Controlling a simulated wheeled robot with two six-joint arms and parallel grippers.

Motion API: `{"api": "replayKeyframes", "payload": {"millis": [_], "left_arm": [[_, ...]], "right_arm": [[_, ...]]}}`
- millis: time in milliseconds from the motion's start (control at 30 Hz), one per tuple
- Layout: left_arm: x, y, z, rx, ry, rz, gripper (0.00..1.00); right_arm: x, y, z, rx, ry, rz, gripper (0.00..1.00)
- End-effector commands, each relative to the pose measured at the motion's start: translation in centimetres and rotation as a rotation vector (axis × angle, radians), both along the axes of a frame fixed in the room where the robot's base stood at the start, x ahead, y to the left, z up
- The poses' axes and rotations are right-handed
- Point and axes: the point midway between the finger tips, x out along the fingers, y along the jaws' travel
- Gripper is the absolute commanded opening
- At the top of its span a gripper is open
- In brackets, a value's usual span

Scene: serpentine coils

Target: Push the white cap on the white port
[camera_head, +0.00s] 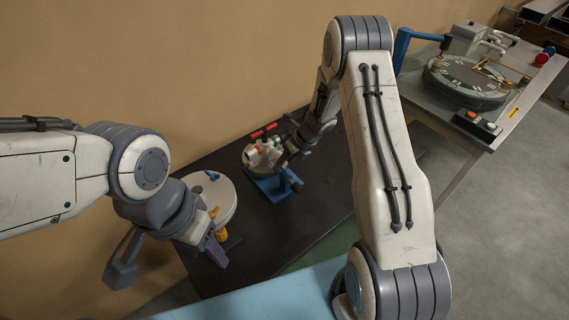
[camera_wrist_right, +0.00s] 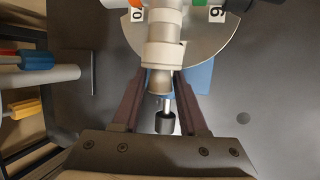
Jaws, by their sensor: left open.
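The white port (camera_wrist_right: 165,18) is a pale cylinder on a round plate with number labels, at the top of the right wrist view. The white cap (camera_wrist_right: 160,56) is a pale ringed piece with a narrower end, in line with the port and against it as far as I can see. My right gripper (camera_wrist_right: 160,76) has its fingers on both sides of the cap's narrow end and seems shut on it. In the head view my right gripper (camera_head: 290,155) is at the ported fixture (camera_head: 255,166), partly hidden. My left gripper (camera_head: 168,262) is open and empty at the lower left.
A white round stand (camera_head: 222,198) with blue and yellow pieces is beside my left gripper. The fixture stands on a blue base (camera_head: 272,188) on a dark table (camera_head: 310,210). A bench with a dial device (camera_head: 465,80) is at the upper right. Dark table right of the fixture is bare.

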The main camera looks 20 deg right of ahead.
Motion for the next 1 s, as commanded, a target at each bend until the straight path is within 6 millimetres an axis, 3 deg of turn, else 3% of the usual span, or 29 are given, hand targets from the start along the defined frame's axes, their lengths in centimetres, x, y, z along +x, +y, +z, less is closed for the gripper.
{"api": "replayKeyframes", "payload": {"millis": [67, 467, 1000], "left_arm": [[0.0, 0.0, 0.0, 0.000, 0.000, 0.000, 0.55], [0.0, 0.0, -0.2, 0.000, 0.000, -0.002, 0.55], [0.0, 0.0, -1.9, 0.000, 0.000, -0.002, 0.55]], "right_arm": [[0.1, 0.0, 0.0, -0.001, -0.002, 0.000, 0.70], [-0.2, -0.3, 0.5, -0.001, -0.001, 0.001, 0.70], [-2.2, -3.7, 8.7, -0.001, -0.003, 0.001, 0.70]]}}
